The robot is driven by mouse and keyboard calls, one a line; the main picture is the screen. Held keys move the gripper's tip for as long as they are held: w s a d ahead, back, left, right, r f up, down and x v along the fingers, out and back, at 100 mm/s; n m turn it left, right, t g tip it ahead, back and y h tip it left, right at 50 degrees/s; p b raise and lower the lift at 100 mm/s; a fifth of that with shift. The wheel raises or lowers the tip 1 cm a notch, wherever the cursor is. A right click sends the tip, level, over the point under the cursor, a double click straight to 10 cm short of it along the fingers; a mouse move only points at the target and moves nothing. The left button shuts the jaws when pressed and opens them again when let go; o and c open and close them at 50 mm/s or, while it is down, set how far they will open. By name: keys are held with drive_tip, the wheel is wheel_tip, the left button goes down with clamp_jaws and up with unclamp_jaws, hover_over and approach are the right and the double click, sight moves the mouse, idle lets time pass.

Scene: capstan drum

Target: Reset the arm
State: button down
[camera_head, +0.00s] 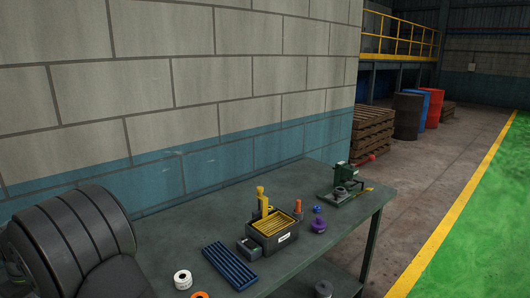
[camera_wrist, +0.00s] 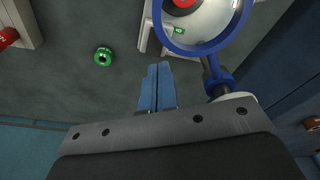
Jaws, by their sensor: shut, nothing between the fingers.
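My gripper (camera_wrist: 159,70) shows in the wrist view as two blue fingers pressed together, with nothing between them. A grey surface lies beyond its tips. A blue ring (camera_wrist: 193,51) on a jointed blue arm (camera_wrist: 218,80) stands just right of the fingers; whether they touch it, I cannot tell. A red, round thing (camera_wrist: 184,3) shows inside the ring. My gripper is not visible in the head view.
A green ring-shaped thing (camera_wrist: 103,56) lies left of the fingers. In the head view, the bench (camera_head: 185,231) holds a dark box with yellow slats (camera_head: 273,233), a blue ribbed tray (camera_head: 230,266), a white roll (camera_head: 183,279) and a green device (camera_head: 341,176). A block wall (camera_head: 220,80) stands behind.

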wheel_tip(320, 180, down, 7)
drive_tip(key=shift+r, duration=0.1)
idle(0.3)
drive_tip(key=shift+r, duration=0.15)
drive_tip(key=d+r+m, duration=0.3)
drive_tip(key=r, duration=0.7)
drive_tip(key=d+r+m+y, duration=0.1)
drive_tip(key=d+r+m, duration=0.1)
drive_tip(key=r, duration=0.9)
drive_tip(key=shift+w+d+r+m+y, duration=0.3)
drive_tip(key=shift+d+m, duration=0.1)
drive_tip(key=shift+d, duration=0.35)
